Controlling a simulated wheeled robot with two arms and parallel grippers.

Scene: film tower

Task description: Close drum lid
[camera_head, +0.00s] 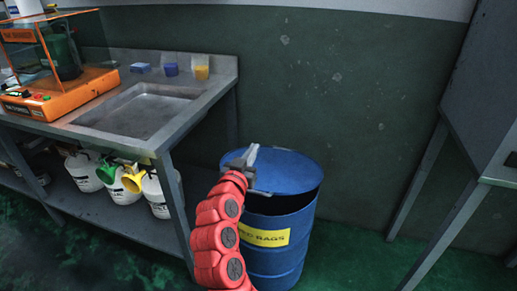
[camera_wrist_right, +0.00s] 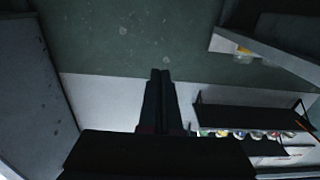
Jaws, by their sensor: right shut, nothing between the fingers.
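The blue drum (camera_head: 275,255) stands on the green floor, with a yellow label reading RAGS on its front. Its blue lid (camera_head: 285,172) is partly open: a dark gap shows between the lid and the drum's front rim. My right gripper (camera_head: 252,155) is at the left edge of the lid in the head view, its red arm coming up in front of the drum. Whether it touches the lid is unclear. In the right wrist view the gripper's dark fingers (camera_wrist_right: 160,78) are together, with nothing between them. My left gripper is not in view.
A metal sink bench (camera_head: 148,110) stands left of the drum, with white jugs (camera_head: 85,170) on its lower shelf. An orange machine (camera_head: 60,95) sits on the bench. A grey cabinet on legs (camera_head: 490,95) stands at right. The green wall (camera_head: 340,90) is behind the drum.

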